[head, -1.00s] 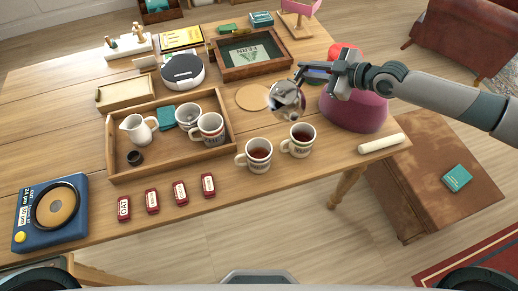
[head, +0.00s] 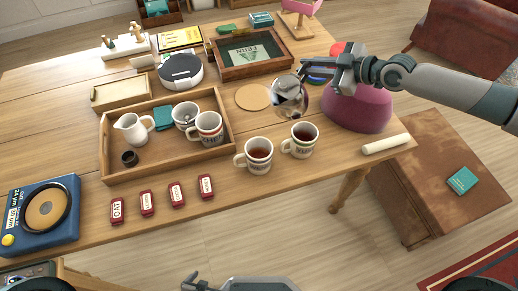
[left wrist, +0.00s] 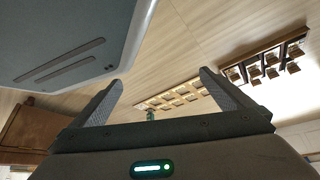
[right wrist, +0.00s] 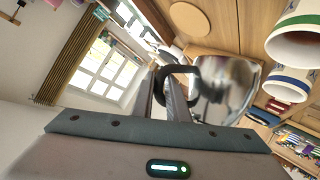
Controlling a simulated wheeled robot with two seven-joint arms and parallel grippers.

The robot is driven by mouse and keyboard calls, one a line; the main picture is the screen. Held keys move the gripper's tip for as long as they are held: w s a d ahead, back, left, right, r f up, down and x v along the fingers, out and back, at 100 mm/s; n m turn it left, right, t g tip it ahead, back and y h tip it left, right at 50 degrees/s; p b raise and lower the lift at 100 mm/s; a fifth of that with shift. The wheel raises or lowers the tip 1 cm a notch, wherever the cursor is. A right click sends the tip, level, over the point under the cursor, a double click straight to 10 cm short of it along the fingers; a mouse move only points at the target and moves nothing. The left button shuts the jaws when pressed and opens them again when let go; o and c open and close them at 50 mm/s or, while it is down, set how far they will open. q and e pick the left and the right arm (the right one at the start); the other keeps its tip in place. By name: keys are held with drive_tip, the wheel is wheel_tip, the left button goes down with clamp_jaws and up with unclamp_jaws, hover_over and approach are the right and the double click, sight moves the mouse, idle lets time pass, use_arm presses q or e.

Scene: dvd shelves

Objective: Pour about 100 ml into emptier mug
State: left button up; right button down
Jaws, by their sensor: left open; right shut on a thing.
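My right gripper (head: 335,76) is shut on the dark handle of a shiny metal pot (head: 290,96), held near the maroon cushion-like object, behind the two front mugs. The pot also shows in the right wrist view (right wrist: 222,90). One mug (head: 258,155) stands in front of the tray, holding dark reddish liquid. Another mug (head: 301,139) stands to its right, also with dark liquid; which holds less is hard to tell. Two more mugs, one banded (head: 208,129) and one paler (head: 185,115), stand in the wooden tray. My left gripper (left wrist: 160,95) is open and empty, away from the table.
The wooden tray (head: 170,170) also holds a white jug (head: 133,128) and a dark small cup (head: 129,158). Several red tins stand along the front edge. A maroon rounded object (head: 358,110) and a white roll (head: 386,144) are at right.

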drive_tip(key=shift+w+d+f+b, duration=0.1)
drive_tip(key=shift+w+f+b, duration=0.3)
drive_tip(key=shift+b, duration=1.15)
drive_tip(key=f+b, duration=0.1)
drive_tip(key=b, duration=0.2)
drive_tip(key=shift+d+m, duration=0.1)
drive_tip(key=shift+m, duration=0.2)
use_arm(q)
drive_tip(key=w+a+r+g+y+b, duration=0.1)
drive_tip(key=a+r+g+b, duration=0.1)
drive_tip(key=r+b, duration=0.6)
drive_tip(key=shift+w+a+r+n+g, duration=0.35)
drive_tip(key=shift+a+r, duration=0.2)
drive_tip(key=shift+r, duration=3)
use_arm(e)
drive_tip(key=shift+w+d+f+m+g+y, duration=0.3)
drive_tip(key=shift+w+d+f+m+g, duration=0.15)
drive_tip(key=shift+f, duration=0.25)
drive_tip(key=shift+w+d+f+m+g+y, duration=0.25)
drive_tip(key=shift+w+f+m+g+y, duration=0.1)
drive_tip(key=shift+f+m, duration=0.25)
drive_tip(key=shift+s, duration=0.1)
